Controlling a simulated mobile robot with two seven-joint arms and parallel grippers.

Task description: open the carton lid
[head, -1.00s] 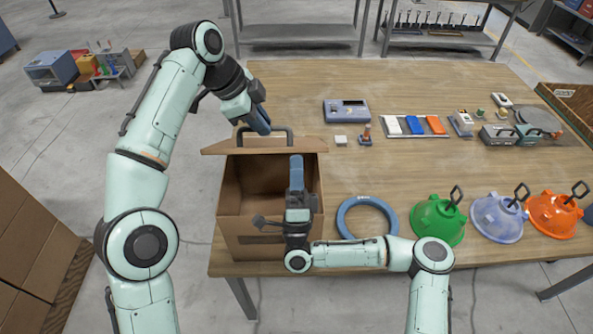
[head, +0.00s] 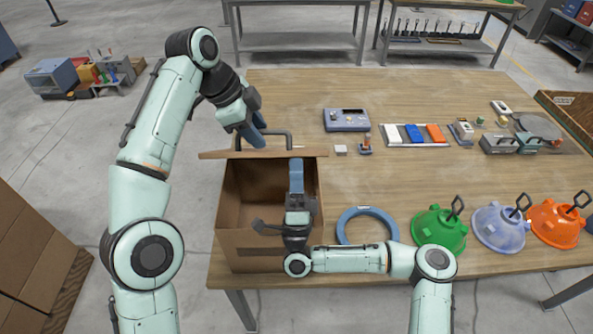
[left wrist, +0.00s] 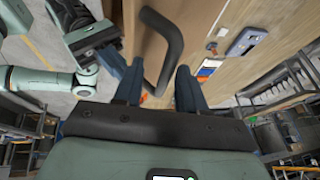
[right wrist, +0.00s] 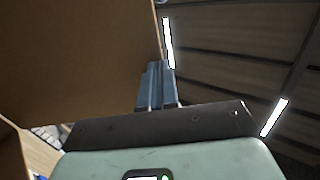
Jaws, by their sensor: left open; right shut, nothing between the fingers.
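The brown carton (head: 262,238) stands at the table's left front corner, its front open to view. Its lid (head: 215,154) is raised and seen almost edge-on at the back, with a black handle (head: 276,133) on its far side. My left gripper (head: 258,133) is open at the left part of the handle; in the left wrist view the handle (left wrist: 172,48) reaches toward the gap between the fingers (left wrist: 160,85). My right gripper (head: 296,165) is shut and empty over the carton opening, its tips close to the lid; in the right wrist view the lid's underside (right wrist: 70,55) rises beside them. Contact is unclear.
A blue ring (head: 366,226) lies right of the carton, near my right forearm. Green (head: 440,230), lilac and orange hoods stand along the front edge. A blue-grey device (head: 347,120) and small parts lie farther back. The table behind the lid is clear.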

